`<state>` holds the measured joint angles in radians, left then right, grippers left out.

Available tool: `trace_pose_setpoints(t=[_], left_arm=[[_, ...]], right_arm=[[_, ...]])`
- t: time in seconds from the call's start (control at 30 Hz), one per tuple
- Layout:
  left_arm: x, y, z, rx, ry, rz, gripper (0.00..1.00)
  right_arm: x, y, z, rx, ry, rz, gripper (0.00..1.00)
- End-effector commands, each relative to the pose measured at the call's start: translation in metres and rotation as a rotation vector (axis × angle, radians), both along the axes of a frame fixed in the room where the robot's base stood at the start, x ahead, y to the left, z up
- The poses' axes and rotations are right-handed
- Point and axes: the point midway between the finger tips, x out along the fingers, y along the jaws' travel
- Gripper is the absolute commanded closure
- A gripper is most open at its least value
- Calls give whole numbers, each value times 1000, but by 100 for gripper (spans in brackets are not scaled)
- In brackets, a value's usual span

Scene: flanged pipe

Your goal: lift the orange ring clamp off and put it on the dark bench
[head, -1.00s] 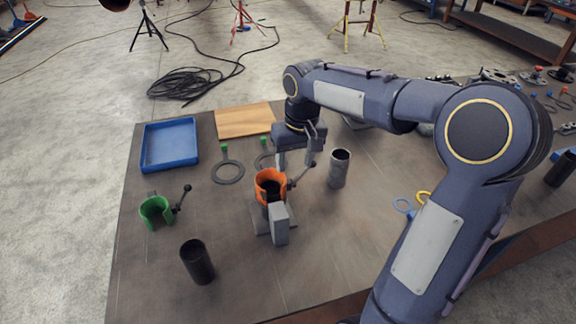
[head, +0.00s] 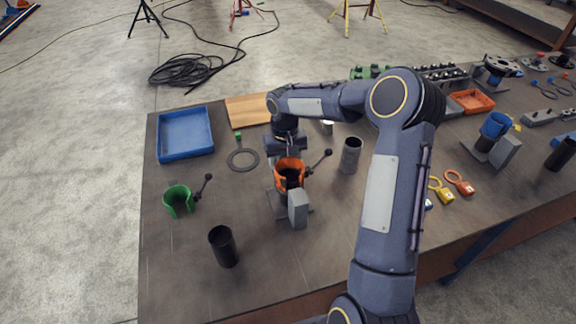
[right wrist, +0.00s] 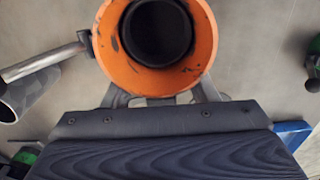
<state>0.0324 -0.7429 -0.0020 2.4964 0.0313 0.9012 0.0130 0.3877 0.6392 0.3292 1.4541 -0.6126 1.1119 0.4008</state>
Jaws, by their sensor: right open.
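The orange ring clamp (head: 289,174) sits around the top of a dark upright pipe on a stand with a grey block (head: 298,208). Its lever with a black knob (head: 327,153) sticks out to the right. My right gripper (head: 287,158) is open, low at the clamp's far side. In the right wrist view the orange clamp (right wrist: 188,72) is close, around the dark pipe mouth (right wrist: 157,32). The open fingers (right wrist: 160,98) reach toward it, and their tips are partly hidden beneath it. I cannot tell whether they touch it. The dark bench (head: 175,265) lies under everything. My left gripper is not in view.
A green clamp (head: 178,200), a dark tube (head: 223,246) and a blue tray (head: 185,134) stand on the left. A grey tube (head: 351,155) is close right of the clamp. A blue clamp (head: 495,125) is at far right.

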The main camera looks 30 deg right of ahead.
Motion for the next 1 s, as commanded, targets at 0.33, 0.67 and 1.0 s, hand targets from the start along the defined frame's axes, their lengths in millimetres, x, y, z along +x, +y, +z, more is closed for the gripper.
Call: trace_pose_setpoints(t=[0.33, 0.67, 1.0], left_arm=[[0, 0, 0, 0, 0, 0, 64], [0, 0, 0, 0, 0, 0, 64], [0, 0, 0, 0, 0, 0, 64]], right_arm=[[0, 0, -1, 0, -1, 0, 65], [0, 0, -1, 0, 0, 1, 100], [0, 0, 1, 0, -2, 1, 100]])
